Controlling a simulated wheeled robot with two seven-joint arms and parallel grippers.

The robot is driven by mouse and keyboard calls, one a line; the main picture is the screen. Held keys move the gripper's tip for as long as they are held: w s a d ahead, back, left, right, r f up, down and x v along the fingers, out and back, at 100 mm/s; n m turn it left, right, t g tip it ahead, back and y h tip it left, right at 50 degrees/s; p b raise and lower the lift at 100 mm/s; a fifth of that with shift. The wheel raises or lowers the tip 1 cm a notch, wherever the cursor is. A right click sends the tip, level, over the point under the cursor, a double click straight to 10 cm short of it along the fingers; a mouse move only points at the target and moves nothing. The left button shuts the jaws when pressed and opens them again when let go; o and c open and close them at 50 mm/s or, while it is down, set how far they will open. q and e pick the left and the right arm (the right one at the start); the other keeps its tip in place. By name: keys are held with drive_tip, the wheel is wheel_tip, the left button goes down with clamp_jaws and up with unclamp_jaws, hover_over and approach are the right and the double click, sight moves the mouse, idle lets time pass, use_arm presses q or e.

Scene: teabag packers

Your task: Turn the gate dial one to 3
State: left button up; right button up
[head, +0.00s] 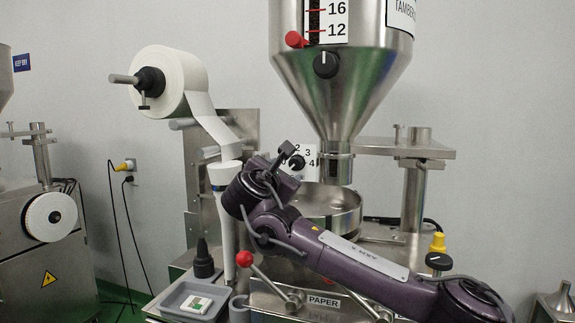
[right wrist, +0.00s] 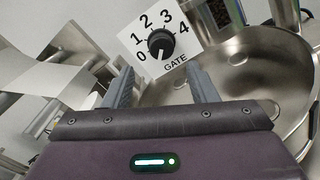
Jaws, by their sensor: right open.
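The gate dial (right wrist: 160,43) is a round black knob on a white plate marked 0 to 4 and GATE. Its pale mark seems to point toward the 0 side. In the head view the dial (head: 297,162) is partly hidden by my right gripper (head: 283,157), with 2, 3 and 4 showing. In the right wrist view my right gripper (right wrist: 161,76) is open and empty, its two fingers apart below the dial. The knob is ahead of the gap between the fingertips; contact is not visible. My left gripper is not in view.
A steel hopper (head: 340,80) with another black knob (head: 326,65) hangs above. A steel bowl (head: 335,205) is right of the dial plate. A white paper roll (head: 180,80) is upper left. A red-ball lever (head: 245,259) and a grey tray (head: 190,300) are below.

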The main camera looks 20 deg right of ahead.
sight(294, 166)
drive_tip(key=shift+w+d+r+p, duration=0.25)
drive_tip(key=shift+w+d+p, duration=0.1)
drive_tip(key=shift+d, duration=0.2)
drive_tip(key=shift+w+d+r+p, duration=0.2)
drive_tip(key=shift+w+d+p, duration=0.1)
drive_tip(key=shift+d, duration=0.2)
drive_tip(key=shift+w+d+f+p, duration=0.15)
drive_tip(key=shift+w+d, duration=0.1)
drive_tip(key=shift+w, duration=0.35)
drive_tip(key=shift+w+d+f+p, duration=0.1)
drive_tip(key=shift+w+d+p, duration=0.1)
drive_tip(key=shift+w, duration=0.4)
drive_tip(key=shift+w+d+f, duration=0.1)
drive_tip(key=shift+w+d, duration=0.05)
drive_tip(key=shift+w, duration=0.25)
drive_tip(key=shift+d, duration=0.1)
drive_tip(key=shift+c, duration=0.3)
drive_tip(key=c, duration=0.9)
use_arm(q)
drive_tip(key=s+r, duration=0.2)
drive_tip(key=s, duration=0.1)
